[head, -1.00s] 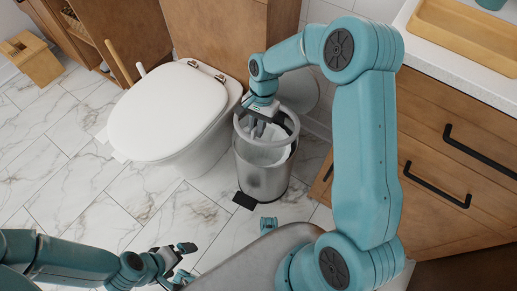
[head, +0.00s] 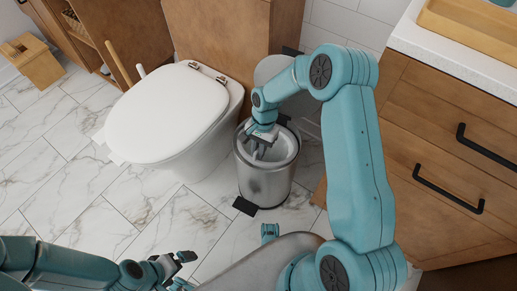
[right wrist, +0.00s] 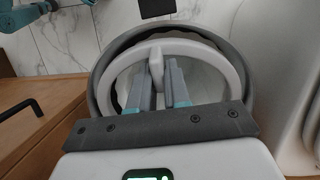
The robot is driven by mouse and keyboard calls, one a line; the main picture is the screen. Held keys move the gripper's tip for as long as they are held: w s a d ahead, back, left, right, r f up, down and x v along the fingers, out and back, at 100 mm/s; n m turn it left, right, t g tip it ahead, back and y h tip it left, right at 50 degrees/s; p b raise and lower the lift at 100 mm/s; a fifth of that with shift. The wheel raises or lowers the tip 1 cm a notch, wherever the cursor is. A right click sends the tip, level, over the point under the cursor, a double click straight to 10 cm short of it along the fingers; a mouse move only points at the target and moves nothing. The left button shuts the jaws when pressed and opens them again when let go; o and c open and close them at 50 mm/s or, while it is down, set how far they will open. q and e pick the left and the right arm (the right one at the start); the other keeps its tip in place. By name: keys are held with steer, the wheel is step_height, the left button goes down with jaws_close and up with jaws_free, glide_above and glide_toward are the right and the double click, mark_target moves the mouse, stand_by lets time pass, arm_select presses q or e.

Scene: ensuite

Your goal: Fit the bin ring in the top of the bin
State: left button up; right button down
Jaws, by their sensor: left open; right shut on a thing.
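The bin (head: 264,182) is a brushed metal cylinder, upright on the floor beside the toilet, with a black pedal at its foot. The pale grey bin ring (right wrist: 205,52) lies at the bin's top, inside the darker bin rim (right wrist: 98,88) in the right wrist view. I cannot tell whether it sits fully down all round. My right gripper (head: 260,146) is shut on the ring's inner tab (right wrist: 156,60); its fingers reach down into the ring's opening. My left gripper (head: 184,270) is open and empty, low in the head view, well away from the bin.
The white toilet (head: 165,112) stands close to the bin's left. The wooden drawer cabinet (head: 440,165) with black handles is to the right. A round grey lid-like disc (head: 270,69) stands upright behind the bin. Marble floor tiles (head: 150,205) in front are clear.

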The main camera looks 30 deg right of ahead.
steer(key=c, duration=1.1)
jaws_free()
steer(key=shift+f, duration=0.1)
steer(key=shift+r, duration=0.35)
steer(key=p+v, duration=0.4)
steer(key=v, duration=0.7)
steer(key=s+a+f+n+y, duration=0.1)
steer(key=s+a+f+n, duration=0.3)
steer(key=s+a+f, duration=0.35)
steer(key=s+a+f+n+t, duration=0.1)
steer(key=s+a+f+n, duration=0.1)
steer(key=s, duration=0.4)
steer(key=s+a+f+n, duration=0.2)
steer(key=s+a+n, duration=0.2)
steer(key=s+a, duration=0.2)
steer(key=shift+a+f+t+y, duration=0.3)
steer(key=shift+a+f+t, duration=0.1)
steer(key=shift+a, duration=0.15)
